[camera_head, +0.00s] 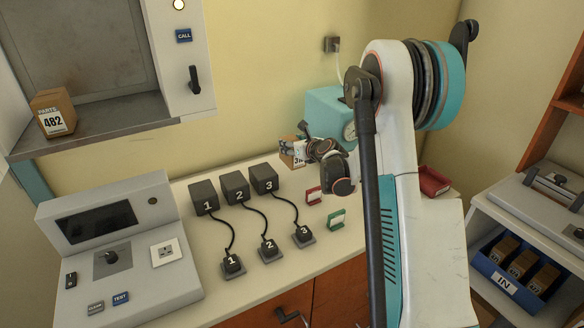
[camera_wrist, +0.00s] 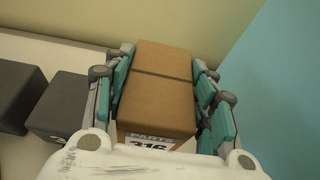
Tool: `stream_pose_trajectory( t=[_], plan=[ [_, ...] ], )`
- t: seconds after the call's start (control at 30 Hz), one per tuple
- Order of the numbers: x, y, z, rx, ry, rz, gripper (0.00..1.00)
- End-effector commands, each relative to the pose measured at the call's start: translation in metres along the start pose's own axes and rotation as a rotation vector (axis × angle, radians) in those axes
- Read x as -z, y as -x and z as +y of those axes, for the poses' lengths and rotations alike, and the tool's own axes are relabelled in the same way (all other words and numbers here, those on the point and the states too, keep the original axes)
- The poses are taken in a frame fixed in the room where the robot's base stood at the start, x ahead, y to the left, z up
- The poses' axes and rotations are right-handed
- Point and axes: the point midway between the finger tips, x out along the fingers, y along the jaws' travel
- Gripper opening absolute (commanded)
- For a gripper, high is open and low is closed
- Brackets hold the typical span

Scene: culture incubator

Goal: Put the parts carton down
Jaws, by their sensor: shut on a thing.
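The parts carton is a brown box with a white label. In the wrist view the carton (camera_wrist: 158,85) sits between the teal pads of my gripper (camera_wrist: 165,95), which is shut on it from both sides; its label reads about "316". In the head view the carton (camera_head: 288,155) is at the back of the counter, left of the teal machine, partly covered by my gripper (camera_head: 300,148). I cannot tell whether its underside touches the counter (camera_head: 240,275).
Black boxes 1, 2 and 3 (camera_head: 235,186) with cabled plugs stand left of the carton. The teal machine (camera_head: 323,106) is close on its right. A red holder (camera_head: 313,195) and green holder (camera_head: 336,218) are in front. Carton 482 (camera_head: 53,112) stands in the hatch.

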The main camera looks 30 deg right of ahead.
Motion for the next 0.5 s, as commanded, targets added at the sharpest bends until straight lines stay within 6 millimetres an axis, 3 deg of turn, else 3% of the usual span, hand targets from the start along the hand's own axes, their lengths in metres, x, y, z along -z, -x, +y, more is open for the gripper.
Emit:
stream_pose_trajectory(
  t=[0.1, 0.37, 0.5],
  plan=[
    [0.020, -0.007, 0.000, 0.000, 0.000, 0.000, 0.15],
    [0.035, -0.013, 0.000, 0.000, 0.000, 0.000, 0.15],
    [0.054, -0.020, 0.000, 0.000, 0.000, 0.000, 0.15]
  ],
)
